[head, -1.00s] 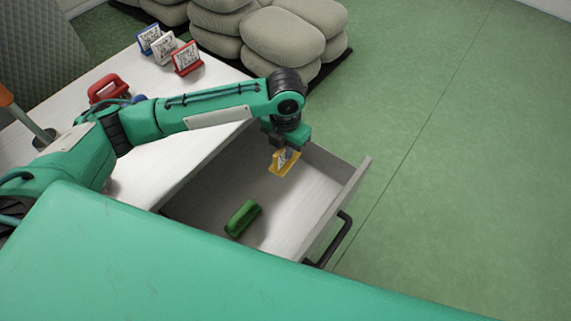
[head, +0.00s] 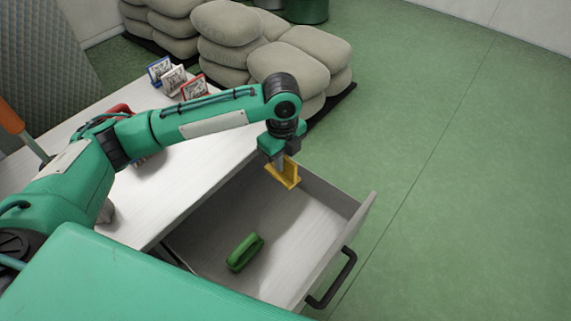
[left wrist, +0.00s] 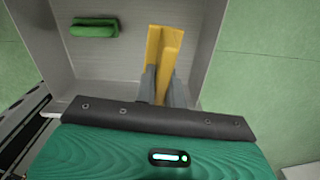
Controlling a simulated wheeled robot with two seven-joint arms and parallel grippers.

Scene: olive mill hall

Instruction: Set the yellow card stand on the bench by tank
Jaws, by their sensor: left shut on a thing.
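The yellow card stand (head: 285,174) is held in my left gripper (head: 281,160), which points down over the open drawer (head: 318,223). In the left wrist view the yellow card stand (left wrist: 161,50) sits between the two grey fingers (left wrist: 163,85). The gripper is shut on it. The stand appears raised above the drawer's floor, near its back corner. The white bench (head: 190,180) is left of the drawer. Blue, white and red card stands (head: 175,78) stand in a row at its far end. My right gripper is out of view. No tank is clearly visible.
A green block-like handle (head: 245,252) lies in the drawer, and it also shows in the left wrist view (left wrist: 94,28). A red object (head: 118,110) on the bench is partly hidden by my arm. Stacked sacks (head: 270,55) stand behind the bench. Green floor at right is clear.

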